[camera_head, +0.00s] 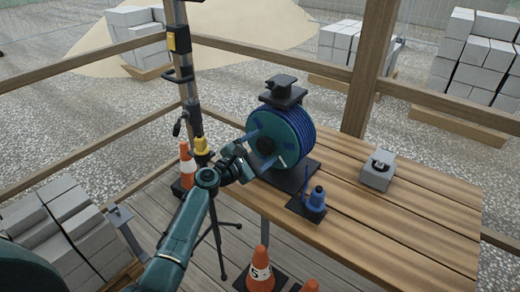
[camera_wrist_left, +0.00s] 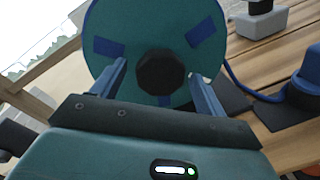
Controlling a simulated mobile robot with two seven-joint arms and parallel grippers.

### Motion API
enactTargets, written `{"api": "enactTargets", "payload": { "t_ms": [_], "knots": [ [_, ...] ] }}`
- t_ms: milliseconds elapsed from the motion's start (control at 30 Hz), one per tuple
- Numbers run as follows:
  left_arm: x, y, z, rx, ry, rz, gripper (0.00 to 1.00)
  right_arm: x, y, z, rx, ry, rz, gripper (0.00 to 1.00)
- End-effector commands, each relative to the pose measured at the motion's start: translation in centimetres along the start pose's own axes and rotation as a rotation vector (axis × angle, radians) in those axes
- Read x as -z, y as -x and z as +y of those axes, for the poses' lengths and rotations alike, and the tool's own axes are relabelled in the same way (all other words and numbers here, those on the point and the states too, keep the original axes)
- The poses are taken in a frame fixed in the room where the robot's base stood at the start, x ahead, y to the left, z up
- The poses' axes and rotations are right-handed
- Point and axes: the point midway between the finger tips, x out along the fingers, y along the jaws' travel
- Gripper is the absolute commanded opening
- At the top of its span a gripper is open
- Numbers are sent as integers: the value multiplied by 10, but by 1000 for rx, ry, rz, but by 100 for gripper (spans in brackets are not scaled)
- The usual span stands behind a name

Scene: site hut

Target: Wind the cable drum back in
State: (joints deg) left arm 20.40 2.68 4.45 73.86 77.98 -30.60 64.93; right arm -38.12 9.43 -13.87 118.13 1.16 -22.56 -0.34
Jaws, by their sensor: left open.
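The cable drum (camera_head: 303,135) stands upright on a black base on the wooden table, with blue cable wound behind its teal side disc. The disc (camera_wrist_left: 130,30) fills the upper middle of the left wrist view, with blue patches and a dark faceted hub knob (camera_wrist_left: 161,73) at its centre. My left gripper (camera_head: 252,153) is in front of the disc. Its open fingers (camera_wrist_left: 159,78) stand on either side of the knob; I cannot tell whether they touch it. A blue plug-like piece (camera_head: 315,200) sits on a black plate, with a blue cable (camera_wrist_left: 243,88) running towards it.
A grey block with a black top (camera_head: 379,170) stands on the table (camera_head: 400,225) to the right. A tripod pole (camera_head: 187,70) rises left of the drum. Orange cones (camera_head: 260,272) stand below the front edge. The table's right part is mostly clear.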

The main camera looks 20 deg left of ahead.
Motion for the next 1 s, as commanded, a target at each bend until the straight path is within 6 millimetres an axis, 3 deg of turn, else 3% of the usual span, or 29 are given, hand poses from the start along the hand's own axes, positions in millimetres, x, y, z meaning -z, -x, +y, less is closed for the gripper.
{"api": "enactTargets", "payload": {
  "t_ms": [267, 700, 1000],
  "knots": [
    [1, 9, 0, -1, 0, 2, 74, 1, 1, 0, 0, 0, 0, 0],
    [1, 99, -1, 1, -2, 2, 74, -3, 0, 0, -2, -2, -9, 0],
    [0, 130, 0, 0, 0, 0, 74, -2, -1, 0, -1, -2, -2, 0]
  ]
}}
